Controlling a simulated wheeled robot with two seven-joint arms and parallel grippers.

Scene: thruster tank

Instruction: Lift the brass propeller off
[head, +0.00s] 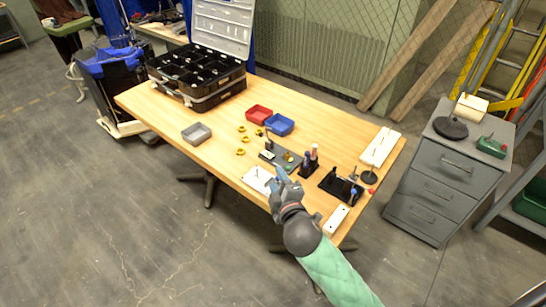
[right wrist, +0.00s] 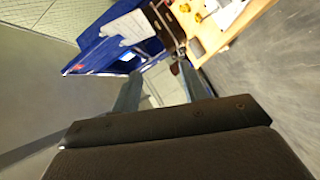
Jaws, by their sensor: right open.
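Several small yellow, brass-coloured pieces (head: 241,152) lie loose on the wooden table left of the dark fixture plate (head: 270,154). Another yellow spot (head: 288,157) shows on that plate, next to my right gripper; it is too small to tell whether it is the propeller. My right gripper (head: 279,174) is open, over the front edge of the table, between a white board (head: 256,179) and a dark holder with bottles (head: 309,163). In the right wrist view its fingers (right wrist: 158,82) stand apart with nothing seen held. My left gripper is not in view.
A red tray (head: 259,114), a blue tray (head: 280,124) and a grey tray (head: 196,133) sit on the table (head: 160,112). An open black case (head: 196,75) stands at the back left. A black rack (head: 340,187) stands right. The table's left front is clear.

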